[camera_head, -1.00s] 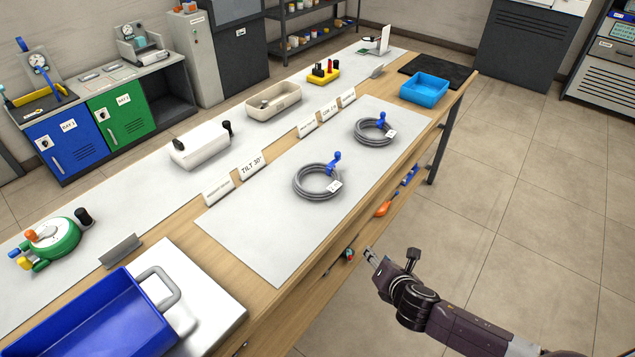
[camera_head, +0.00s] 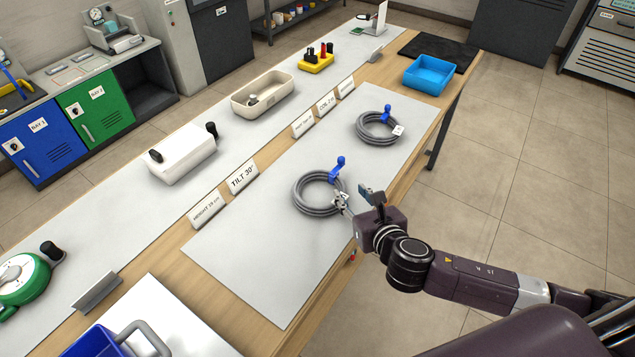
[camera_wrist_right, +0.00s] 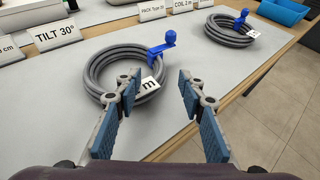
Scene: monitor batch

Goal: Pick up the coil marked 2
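Two grey cable coils lie on the pale mat (camera_head: 265,280). The near coil (camera_head: 301,193) has a blue clip (camera_head: 339,163) and a white tag; in the right wrist view the coil (camera_wrist_right: 92,70) shows its tag (camera_wrist_right: 150,85) with an "m", the rest hidden by a finger. The far coil (camera_head: 359,127) has a blue clip and a white tag (camera_head: 398,130) too small to read; it also shows in the wrist view (camera_wrist_right: 212,30). My right gripper (camera_head: 355,196) is open and empty at the near coil's right edge, by its tag. My left gripper is out of view.
Label cards, including "TILT 30°" (camera_head: 243,177), stand along the mat's left edge. A light blue tray (camera_head: 430,76) is at the far end, a beige tray (camera_head: 262,95) and white device (camera_head: 182,155) at the left. A blue bin (camera_head: 92,345) is at the near left.

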